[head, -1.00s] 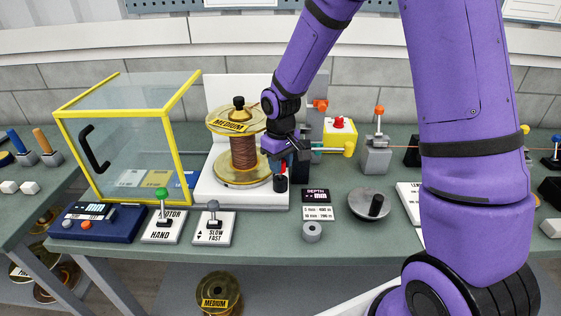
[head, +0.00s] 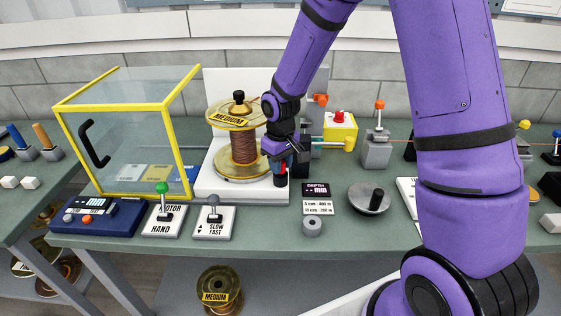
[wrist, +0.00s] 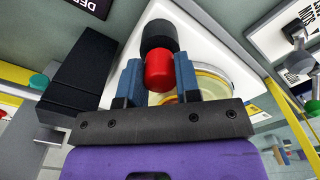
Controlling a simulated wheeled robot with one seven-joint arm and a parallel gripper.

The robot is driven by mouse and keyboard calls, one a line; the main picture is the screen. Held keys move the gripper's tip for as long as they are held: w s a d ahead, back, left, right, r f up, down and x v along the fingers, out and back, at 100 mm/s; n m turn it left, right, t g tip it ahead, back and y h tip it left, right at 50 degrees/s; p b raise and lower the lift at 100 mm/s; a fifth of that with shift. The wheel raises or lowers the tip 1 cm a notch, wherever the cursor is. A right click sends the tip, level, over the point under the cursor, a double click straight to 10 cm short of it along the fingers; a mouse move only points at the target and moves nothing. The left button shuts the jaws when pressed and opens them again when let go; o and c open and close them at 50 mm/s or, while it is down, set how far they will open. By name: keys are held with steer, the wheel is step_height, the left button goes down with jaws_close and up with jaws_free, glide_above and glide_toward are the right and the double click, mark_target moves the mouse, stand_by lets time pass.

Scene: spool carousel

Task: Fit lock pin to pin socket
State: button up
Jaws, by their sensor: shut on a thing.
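My gripper (head: 288,162) is at the front right corner of the white spool base (head: 245,194), its jaws shut on a red cylinder, the lock pin's visible part (head: 284,167). In the wrist view the red pin (wrist: 158,72) sits between the two blue fingers. A wider black cylinder (wrist: 159,35), which looks like the pin socket, lies just beyond the red end; it also shows in the head view (head: 280,181) right below the pin. Pin and black cylinder look lined up. I cannot tell whether the pin is inside it, as the contact is hidden.
A copper-wound spool (head: 244,147) with gold flanges stands on the white base, left of my gripper. A yellow-framed clear box (head: 127,110) stands further left. A depth sign (head: 317,202), a grey ring (head: 312,224) and a crank disc (head: 369,198) lie to the right.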

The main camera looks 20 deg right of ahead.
stand_by(0.6)
steer(key=o, duration=1)
step_height(320, 180, up, 10)
steer(key=shift+f, duration=0.1)
steer(key=s+d+r+m+t, duration=0.2)
steer(key=s+d+r+t, duration=0.15)
steer(key=s+r, duration=1)
steer(key=s+d+r, duration=0.1)
steer(key=s+r, duration=0.1)
steer(key=s, duration=0.2)
steer(key=s+d+r+m+t, duration=0.1)
steer(key=s+r, duration=0.1)
steer(key=s, duration=0.3)
steer(key=s+d+r+m, duration=0.1)
steer(key=s+r, duration=0.1)
steer(key=s, duration=0.2)
steer(key=shift+s+d+t, duration=0.2)
steer(key=shift+s+t, duration=0.1)
steer(key=shift+t, duration=0.05)
